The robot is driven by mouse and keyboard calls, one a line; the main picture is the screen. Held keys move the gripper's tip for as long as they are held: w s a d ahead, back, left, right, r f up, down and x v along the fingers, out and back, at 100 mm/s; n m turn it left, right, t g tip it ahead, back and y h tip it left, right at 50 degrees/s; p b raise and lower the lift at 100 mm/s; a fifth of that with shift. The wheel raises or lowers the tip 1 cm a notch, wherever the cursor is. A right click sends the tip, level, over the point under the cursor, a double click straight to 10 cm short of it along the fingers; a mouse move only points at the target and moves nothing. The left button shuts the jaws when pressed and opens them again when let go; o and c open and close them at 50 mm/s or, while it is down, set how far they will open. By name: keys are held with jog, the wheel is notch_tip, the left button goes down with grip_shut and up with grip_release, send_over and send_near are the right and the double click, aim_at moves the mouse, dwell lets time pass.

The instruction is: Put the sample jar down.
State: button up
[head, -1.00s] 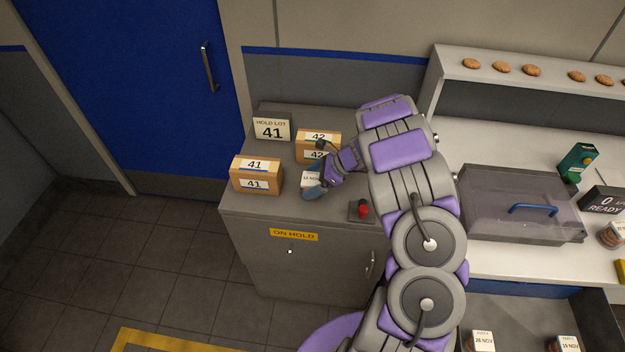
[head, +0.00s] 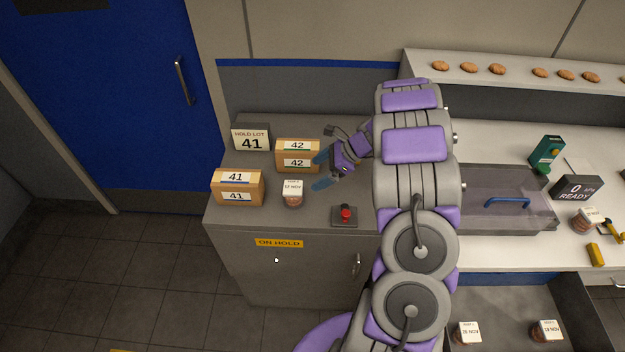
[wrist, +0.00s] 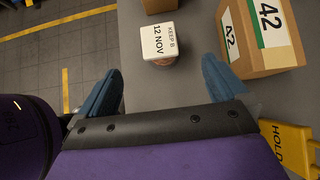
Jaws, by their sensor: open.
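The sample jar (head: 292,193) stands upright on the grey cabinet top, just right of the box marked 41. Its white lid reads 12 NOV. In the wrist view the jar (wrist: 163,44) is ahead of my gripper, in line with the space between the fingers. My gripper (head: 322,171) is open and empty, to the right of the jar and apart from it. Its blue fingers (wrist: 162,85) are spread wide in the wrist view. Nothing hides the jar in the head view.
A box marked 41 (head: 237,187) and a box marked 42 (head: 297,155) stand near the jar, with a HOLD LOT 41 sign (head: 251,138) behind. A red button (head: 345,214) is at the front right. A lidded case (head: 500,200) is on the right counter.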

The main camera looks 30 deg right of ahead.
jog(key=s+a+r+n+g+h, duration=0.25)
jog(key=s+a+r+n, duration=0.35)
jog(key=s+a, duration=0.3)
jog(key=s+a+r+n+g+h, duration=0.1)
jog(key=s+a+r+n+g, duration=0.2)
jog(key=s+a+r+n, duration=0.55)
jog(key=s+a+n+h, duration=0.2)
jog(key=s+n, duration=0.3)
jog(key=s, duration=0.4)
jog(key=s+a+r+n+g+h, duration=0.1)
jog(key=s+a+n+h, duration=0.1)
jog(key=s+n, duration=0.3)
jog(key=s+a, duration=0.1)
jog(key=s, duration=0.3)
jog(key=shift+a+r, duration=0.3)
jog(key=shift+a, duration=0.05)
